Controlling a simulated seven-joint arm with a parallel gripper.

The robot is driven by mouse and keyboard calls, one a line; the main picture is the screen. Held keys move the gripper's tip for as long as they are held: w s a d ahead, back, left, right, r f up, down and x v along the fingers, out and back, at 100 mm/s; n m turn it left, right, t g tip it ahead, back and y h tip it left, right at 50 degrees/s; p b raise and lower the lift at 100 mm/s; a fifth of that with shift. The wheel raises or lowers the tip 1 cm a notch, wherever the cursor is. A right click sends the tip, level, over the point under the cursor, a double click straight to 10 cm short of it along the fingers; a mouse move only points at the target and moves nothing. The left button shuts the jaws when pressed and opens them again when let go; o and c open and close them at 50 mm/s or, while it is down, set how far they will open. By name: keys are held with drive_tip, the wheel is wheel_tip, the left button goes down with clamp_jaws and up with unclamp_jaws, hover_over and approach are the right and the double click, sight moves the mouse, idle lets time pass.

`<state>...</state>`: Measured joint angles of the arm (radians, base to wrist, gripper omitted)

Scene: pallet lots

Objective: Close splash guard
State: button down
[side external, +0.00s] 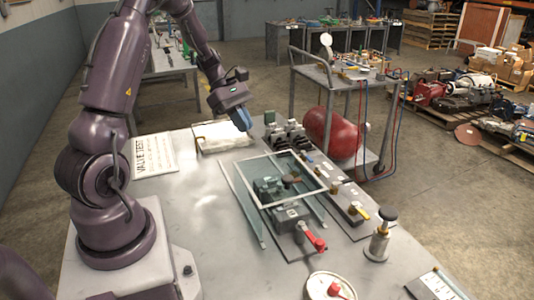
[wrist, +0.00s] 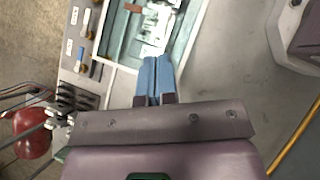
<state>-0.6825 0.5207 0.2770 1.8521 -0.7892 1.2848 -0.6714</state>
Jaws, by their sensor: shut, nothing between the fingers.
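The splash guard (side external: 262,208) is a clear panel in a white frame between two glass side walls (side external: 243,205) on the bench. Its frame sits over the back part of the walls, and their front ends extend past it. A dark green fixture (side external: 268,188) shows through and under the panel. In the wrist view, the guard's white frame (wrist: 121,68) shows beyond my fingertips. My gripper (side external: 245,124) has blue fingers pressed together and empty, above the bench just behind the guard's back edge. The fingers also show in the wrist view (wrist: 155,62). I cannot tell whether they touch the frame.
A red-handled valve (side external: 316,240) stands at the front of the fixture. The bench left of the guard is clear.

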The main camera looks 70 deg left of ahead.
sight(284, 179)
drive_tip(key=x, duration=0.9)
drive_tip(key=shift+d+f, duration=0.2)
drive_tip(key=shift+f, duration=0.05)
drive_tip(key=d, duration=0.1)
drive_tip(key=w+d, duration=0.1)
drive_tip(key=d, duration=0.1)
drive_tip(key=shift+w+f, duration=0.3)
drive_tip(key=shift+f, duration=0.05)
drive_tip(key=shift+w+d+f, duration=0.1)
drive_tip(key=shift+w+d, duration=0.1)
drive_tip(key=shift+d, duration=0.1)
drive_tip(key=shift+d, duration=1.05)
